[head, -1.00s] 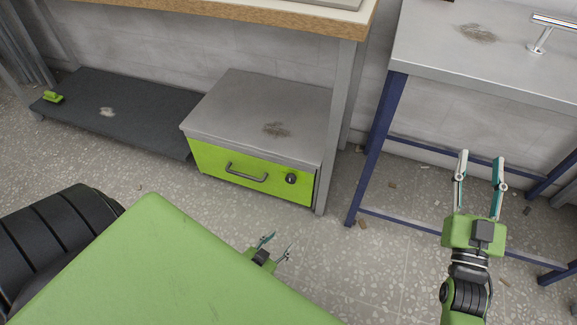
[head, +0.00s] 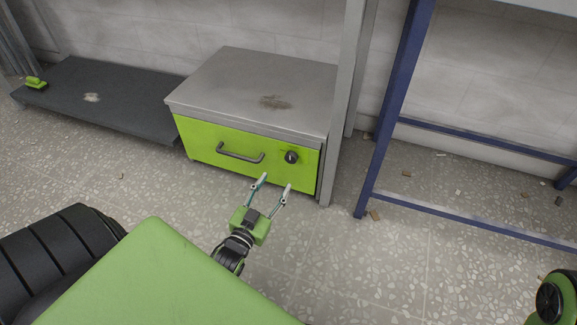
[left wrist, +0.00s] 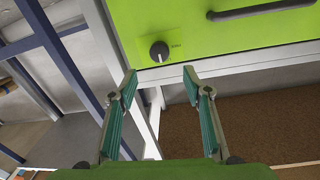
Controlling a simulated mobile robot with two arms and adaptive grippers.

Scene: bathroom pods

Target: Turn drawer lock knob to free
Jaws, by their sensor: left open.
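The lock knob (head: 291,157) is a small dark round knob on the green drawer front (head: 200,142), right of the dark bar handle (head: 240,153). In the left wrist view the knob (left wrist: 159,51) shows a pale pointer mark, with faint lettering beside it too small to read. The drawer looks shut. My left gripper (head: 277,182) is open and empty, just in front of and below the knob and apart from it. In the left wrist view the knob lies beyond the gap between the fingertips (left wrist: 160,75). My right gripper is out of view.
The drawer box has a grey top (head: 240,85) with a brown stain. A grey post (head: 345,110) stands right beside it, then a blue table frame (head: 400,100). A low dark shelf (head: 110,95) is at left. The speckled floor in front is clear.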

